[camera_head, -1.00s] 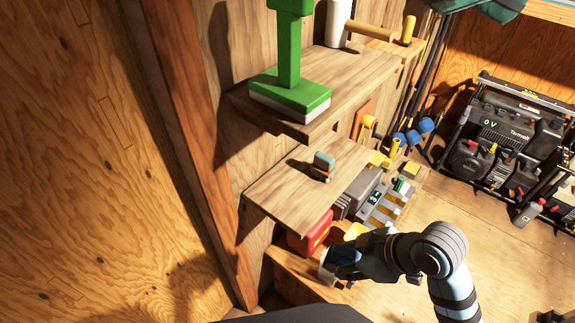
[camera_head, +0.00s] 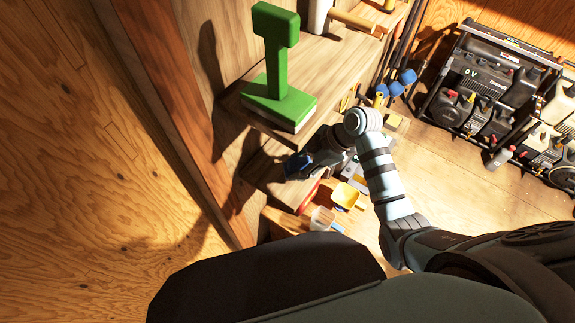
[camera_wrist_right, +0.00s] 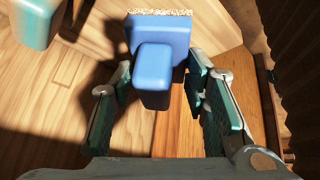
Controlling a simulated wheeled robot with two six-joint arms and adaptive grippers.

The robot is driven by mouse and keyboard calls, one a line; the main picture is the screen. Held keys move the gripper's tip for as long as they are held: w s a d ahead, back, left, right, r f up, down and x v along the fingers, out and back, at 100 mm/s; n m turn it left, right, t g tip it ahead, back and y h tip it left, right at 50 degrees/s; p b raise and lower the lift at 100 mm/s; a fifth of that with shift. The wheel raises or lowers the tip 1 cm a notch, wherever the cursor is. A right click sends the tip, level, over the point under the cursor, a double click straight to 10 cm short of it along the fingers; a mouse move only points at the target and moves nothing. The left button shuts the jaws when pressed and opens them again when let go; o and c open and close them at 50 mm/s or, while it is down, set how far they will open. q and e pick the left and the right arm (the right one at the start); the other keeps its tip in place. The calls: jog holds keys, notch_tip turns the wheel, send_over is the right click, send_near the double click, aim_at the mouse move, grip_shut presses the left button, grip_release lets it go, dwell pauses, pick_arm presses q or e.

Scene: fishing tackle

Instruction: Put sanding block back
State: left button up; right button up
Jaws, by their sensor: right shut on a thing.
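The blue sanding block (camera_wrist_right: 152,72), with a knob-like handle and a speckled gritty edge, is between the fingers of my right gripper (camera_wrist_right: 160,84) in the right wrist view. The gripper is shut on it. In the head view, the blue block (camera_head: 297,165) shows at the tip of my right gripper (camera_head: 306,160), over the lower wooden shelf (camera_head: 262,172). I cannot tell whether the block touches the shelf. My left gripper is not in view.
A teal and wood-coloured object (camera_wrist_right: 36,22) stands near the block in the wrist view. A green T-shaped thing (camera_head: 278,95) stands on the upper shelf (camera_head: 350,58), close above my right gripper. A yellow scoop-like container (camera_head: 347,196) lies below.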

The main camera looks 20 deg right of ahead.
aim_at(289, 171)
jog(key=shift+w+a+r, duration=0.1)
jog(key=shift+w+a, duration=0.1)
jog(key=shift+a, duration=0.35)
jog(key=shift+w+a+r, duration=0.1)
jog(key=shift+w+a, duration=0.05)
jog(key=shift+a, duration=0.75)
jog(key=shift+s+a+f, duration=0.1)
jog(key=shift+f, duration=0.25)
notch_tip(289, 171, down, 3)
jog(key=shift+r, duration=0.1)
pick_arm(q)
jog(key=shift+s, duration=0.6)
pick_arm(e)
jog(key=shift+f, duration=0.2)
jog(key=o, duration=1.5)
jog(key=shift+c, duration=0.2)
jog(key=shift+r, duration=0.15)
